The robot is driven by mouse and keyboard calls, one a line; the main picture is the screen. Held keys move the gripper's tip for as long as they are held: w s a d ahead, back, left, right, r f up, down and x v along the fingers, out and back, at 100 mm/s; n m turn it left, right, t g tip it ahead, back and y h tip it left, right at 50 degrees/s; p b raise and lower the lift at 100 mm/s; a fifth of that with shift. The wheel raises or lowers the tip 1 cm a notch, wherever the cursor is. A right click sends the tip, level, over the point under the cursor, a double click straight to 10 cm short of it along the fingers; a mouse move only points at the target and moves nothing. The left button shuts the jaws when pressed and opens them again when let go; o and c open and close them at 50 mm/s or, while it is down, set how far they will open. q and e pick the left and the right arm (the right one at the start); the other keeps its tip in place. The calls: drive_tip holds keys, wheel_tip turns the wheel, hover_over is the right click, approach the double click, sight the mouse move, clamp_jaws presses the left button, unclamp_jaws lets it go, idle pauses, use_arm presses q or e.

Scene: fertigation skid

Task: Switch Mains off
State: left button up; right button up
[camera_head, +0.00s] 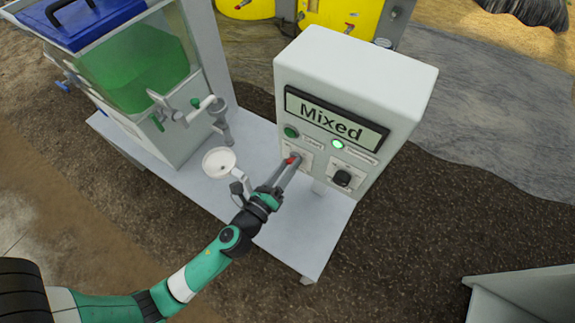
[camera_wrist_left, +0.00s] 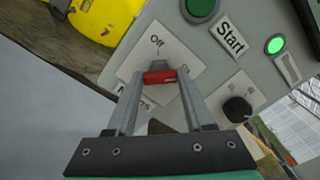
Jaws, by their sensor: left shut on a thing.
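The Mains switch has a small red handle (camera_head: 291,160) on the front of the white control box (camera_head: 365,75). In the left wrist view the red handle (camera_wrist_left: 160,77) lies across the gap between my fingertips, below an "Off" label (camera_wrist_left: 157,42). A plate below it shows only part of a word, ending in "ns". My left gripper (camera_head: 289,163) is shut on the red handle, its fingers reaching up to the panel. The handle's base is partly hidden by the fingers. My right gripper is in neither view.
The box has a display (camera_head: 335,120) reading "Mixed", a green button (camera_head: 290,132), a lit green lamp (camera_head: 337,144) and a black knob (camera_head: 342,178). A white funnel cup (camera_head: 218,162) stands close left of my gripper. A tank (camera_head: 140,75) with green liquid stands at the left.

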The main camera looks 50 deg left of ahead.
use_arm(q)
clamp_jaws()
drive_tip(key=shift+n, duration=0.4)
drive_tip(key=n+b, duration=0.1)
drive_tip(key=n, duration=0.2)
drive_tip(key=shift+f+n, duration=0.1)
drive_tip(key=shift+n, duration=0.2)
drive_tip(key=n+b, duration=0.2)
drive_tip(key=n, duration=0.2)
drive_tip(key=shift+f+n, duration=0.1)
drive_tip(key=shift+n, duration=0.2)
drive_tip(key=shift+n+b, duration=1.85)
drive_tip(key=shift+n, duration=2.65)
